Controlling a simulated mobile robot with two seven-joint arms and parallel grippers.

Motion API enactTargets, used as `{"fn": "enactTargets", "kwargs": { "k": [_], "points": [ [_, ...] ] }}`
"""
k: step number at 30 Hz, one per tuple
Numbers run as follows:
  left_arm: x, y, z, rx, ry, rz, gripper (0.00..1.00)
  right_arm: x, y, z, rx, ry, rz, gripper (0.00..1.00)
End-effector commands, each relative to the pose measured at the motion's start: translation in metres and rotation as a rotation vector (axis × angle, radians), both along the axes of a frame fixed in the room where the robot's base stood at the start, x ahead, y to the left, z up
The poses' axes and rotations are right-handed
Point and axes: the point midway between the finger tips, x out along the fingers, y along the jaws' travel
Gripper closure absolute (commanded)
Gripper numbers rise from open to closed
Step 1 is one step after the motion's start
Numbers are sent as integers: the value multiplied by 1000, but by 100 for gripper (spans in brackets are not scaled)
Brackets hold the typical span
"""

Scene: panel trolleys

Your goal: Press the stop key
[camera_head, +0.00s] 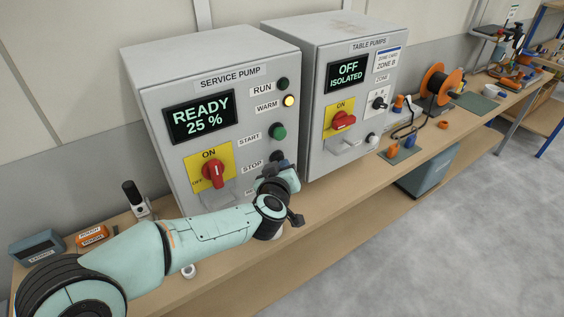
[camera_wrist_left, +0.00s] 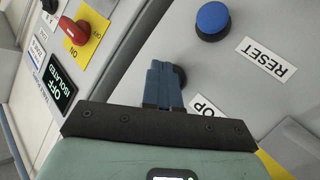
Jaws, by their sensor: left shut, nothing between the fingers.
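The service pump panel (camera_head: 220,62) is a grey box with a screen reading READY 25 %. Its STOP label (camera_head: 252,167) sits below START, with the dark round stop key (camera_head: 277,156) to its right, partly covered by my gripper. My left gripper (camera_head: 270,171) is in front of the panel at that key. In the left wrist view, the shut blue-grey fingers (camera_wrist_left: 163,72) hold nothing and overlap the stop key (camera_wrist_left: 181,76), whose edge shows beside them. Whether they touch it cannot be told. The STOP label shows only as "OP" (camera_wrist_left: 208,108). My right gripper is out of view.
A blue reset key (camera_wrist_left: 212,20) with its RESET label (camera_wrist_left: 265,62) lies close to the fingers. The red switch (camera_head: 213,173) on its yellow plate and the green start key (camera_head: 278,131) are nearby. The table pumps panel (camera_head: 312,60) stands to the right, reading OFF ISOLATED.

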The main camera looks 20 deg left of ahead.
Motion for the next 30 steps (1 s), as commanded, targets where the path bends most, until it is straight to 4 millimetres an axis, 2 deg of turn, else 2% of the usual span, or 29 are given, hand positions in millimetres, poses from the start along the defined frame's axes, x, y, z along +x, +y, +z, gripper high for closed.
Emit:
{"fn": "enactTargets", "kwargs": {
  "k": [14,30],
  "points": [
    [0,2,0,0,-1,3,100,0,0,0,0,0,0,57],
    [-14,-17,0,0,-1,2,100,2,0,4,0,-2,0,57]
  ]
}}
